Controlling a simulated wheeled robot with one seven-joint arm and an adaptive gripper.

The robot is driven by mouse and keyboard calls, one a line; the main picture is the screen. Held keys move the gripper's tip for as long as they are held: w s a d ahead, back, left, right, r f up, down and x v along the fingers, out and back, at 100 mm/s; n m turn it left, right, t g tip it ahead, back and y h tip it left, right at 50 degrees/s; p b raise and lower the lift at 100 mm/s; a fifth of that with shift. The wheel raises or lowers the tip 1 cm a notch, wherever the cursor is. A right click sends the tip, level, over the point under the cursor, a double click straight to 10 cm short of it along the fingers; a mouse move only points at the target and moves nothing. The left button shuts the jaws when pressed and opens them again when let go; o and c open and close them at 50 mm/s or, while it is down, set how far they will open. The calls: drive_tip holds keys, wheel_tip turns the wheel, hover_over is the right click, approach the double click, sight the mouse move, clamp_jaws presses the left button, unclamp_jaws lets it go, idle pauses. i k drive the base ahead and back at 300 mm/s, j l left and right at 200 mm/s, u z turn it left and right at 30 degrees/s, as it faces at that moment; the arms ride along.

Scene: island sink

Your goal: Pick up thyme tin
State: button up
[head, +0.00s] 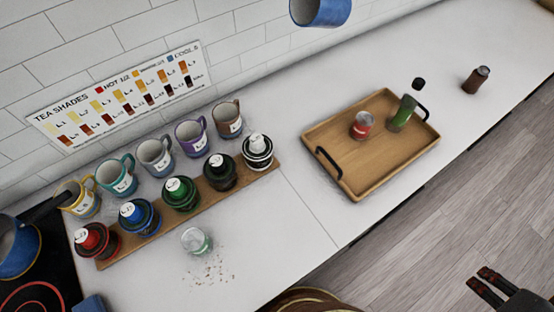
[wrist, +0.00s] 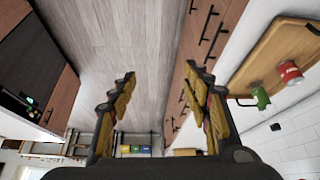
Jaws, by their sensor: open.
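No label reading thyme is legible, so I cannot tell for certain which item is the thyme tin. A small pale tin or jar with a green mark (head: 196,241) stands on the front counter beside scattered dark flakes. A red can with a light top (head: 362,125) stands on the wooden tray (head: 345,180); it also shows in the wrist view (wrist: 289,72). A small dark brown container (head: 476,80) stands right of the tray. My gripper (head: 481,279) is open and empty over the floor, at lower right, away from the counter. Its spread fingers show in the wrist view (wrist: 161,75).
Several lidded jars stand on a wooden board (head: 228,188), with several mugs behind. A cooktop (head: 40,270) is at left. The counter between board and tray (head: 300,205) is clear.

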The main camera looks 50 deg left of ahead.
sight(193, 240)
drive_tip(key=u, duration=3.15)
drive_tip(key=k+j+u, duration=0.6)
drive_tip(key=j+u, duration=0.15)
drive_tip(key=j, duration=0.15)
